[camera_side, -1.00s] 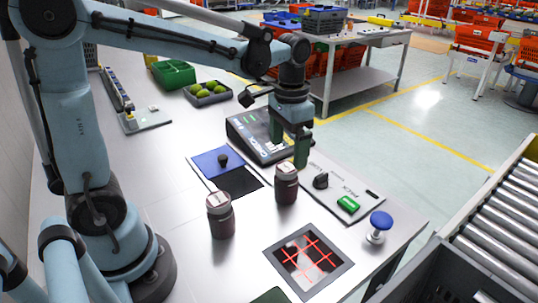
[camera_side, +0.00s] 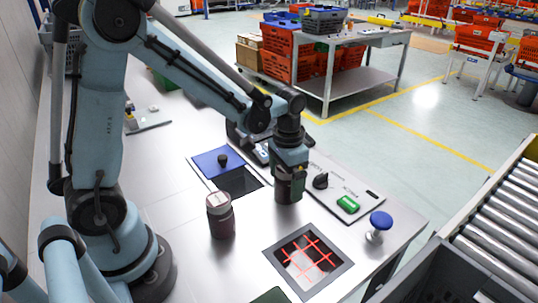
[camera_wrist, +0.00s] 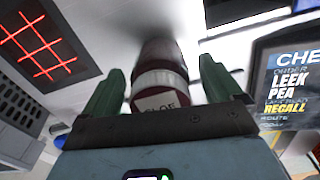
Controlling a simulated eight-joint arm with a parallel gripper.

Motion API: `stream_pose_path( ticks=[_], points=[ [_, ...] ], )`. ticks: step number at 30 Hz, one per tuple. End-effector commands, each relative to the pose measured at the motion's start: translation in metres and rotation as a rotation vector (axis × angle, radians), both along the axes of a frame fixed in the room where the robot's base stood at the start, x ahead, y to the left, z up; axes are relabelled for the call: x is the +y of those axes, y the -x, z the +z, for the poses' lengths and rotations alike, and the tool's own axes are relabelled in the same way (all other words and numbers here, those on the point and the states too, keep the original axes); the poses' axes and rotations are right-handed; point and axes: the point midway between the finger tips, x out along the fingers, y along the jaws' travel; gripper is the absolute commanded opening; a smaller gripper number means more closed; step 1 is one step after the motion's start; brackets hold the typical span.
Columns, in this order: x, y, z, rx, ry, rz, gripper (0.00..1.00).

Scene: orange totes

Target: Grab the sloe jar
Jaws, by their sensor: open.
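The sloe jar (camera_wrist: 162,78) has dark red contents and a pale label that reads roughly "SLOE" in the wrist view. It stands upright on the steel table, and in the side view the jar (camera_side: 284,194) is partly hidden by my gripper (camera_side: 290,180). In the wrist view my gripper (camera_wrist: 160,88) is open, with one green finger on each side of the jar. Gaps show between fingers and jar. A second dark jar (camera_side: 221,216) with a pale label stands to the left, apart from my gripper; its label is not readable.
A red-lined grid panel (camera_side: 305,262) lies in front of the jars. A blue panel with a black knob (camera_side: 217,161) is behind. A screen (camera_wrist: 291,80) shows "LEEK PEA" and "RECALL".

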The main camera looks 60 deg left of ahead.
Motion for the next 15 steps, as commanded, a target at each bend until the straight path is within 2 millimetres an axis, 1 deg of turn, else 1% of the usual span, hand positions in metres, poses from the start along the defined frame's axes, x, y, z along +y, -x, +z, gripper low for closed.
stream_pose_path(
  ticks=[8, 11, 15],
  points=[
    [-0.0001, 0.0002, -0.0026, 0.0, 0.0, 0.0, 0.93],
    [-0.0001, 0.0002, -0.0025, 0.0, 0.0, 0.0, 0.79],
    [-0.0001, 0.0002, -0.0024, 0.0, 0.0, 0.0, 0.58]
  ],
)
